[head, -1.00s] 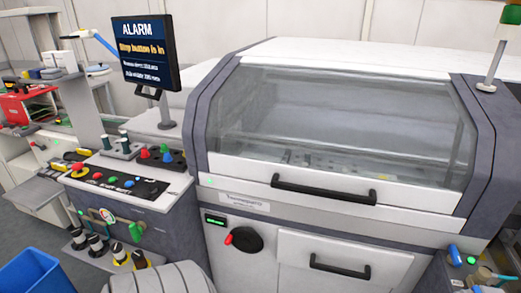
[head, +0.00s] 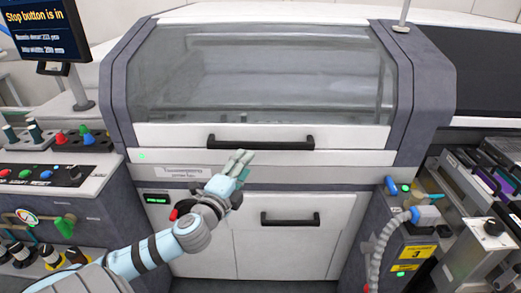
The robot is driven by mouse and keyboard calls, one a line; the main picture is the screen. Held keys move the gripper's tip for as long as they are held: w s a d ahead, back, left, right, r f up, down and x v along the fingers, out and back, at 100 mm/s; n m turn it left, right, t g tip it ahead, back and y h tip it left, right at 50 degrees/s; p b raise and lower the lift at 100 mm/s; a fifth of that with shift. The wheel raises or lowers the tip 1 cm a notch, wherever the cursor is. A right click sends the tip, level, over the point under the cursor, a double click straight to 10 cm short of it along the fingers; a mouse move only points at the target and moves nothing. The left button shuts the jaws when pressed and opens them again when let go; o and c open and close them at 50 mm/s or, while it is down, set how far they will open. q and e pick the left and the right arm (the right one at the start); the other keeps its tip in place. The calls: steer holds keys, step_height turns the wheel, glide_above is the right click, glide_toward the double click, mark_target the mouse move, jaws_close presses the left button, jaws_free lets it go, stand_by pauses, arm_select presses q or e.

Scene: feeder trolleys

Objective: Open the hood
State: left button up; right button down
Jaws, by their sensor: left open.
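The hood (head: 265,72) is a clear window in a white and dark grey frame, and it is down on the white machine. Its black bar handle (head: 260,143) runs across the white front strip. My left gripper (head: 240,160) is open and empty just below and in front of the handle's left half. I cannot tell whether a finger touches the handle. My left forearm comes in from the lower left. My right gripper is not in view.
A lower door with a black handle (head: 290,218) is under the hood. A control desk (head: 50,190) and an alarm screen (head: 42,32) stand at the left. A feeder trolley (head: 480,235) and a grey hose (head: 380,250) are at the right.

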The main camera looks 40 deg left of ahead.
mark_target(260, 148)
arm_select(q)
steer(key=x, duration=1.1)
steer(key=shift+w+f, duration=0.1)
steer(key=shift+w, duration=0.1)
jaws_close()
steer(key=shift+d, duration=0.15)
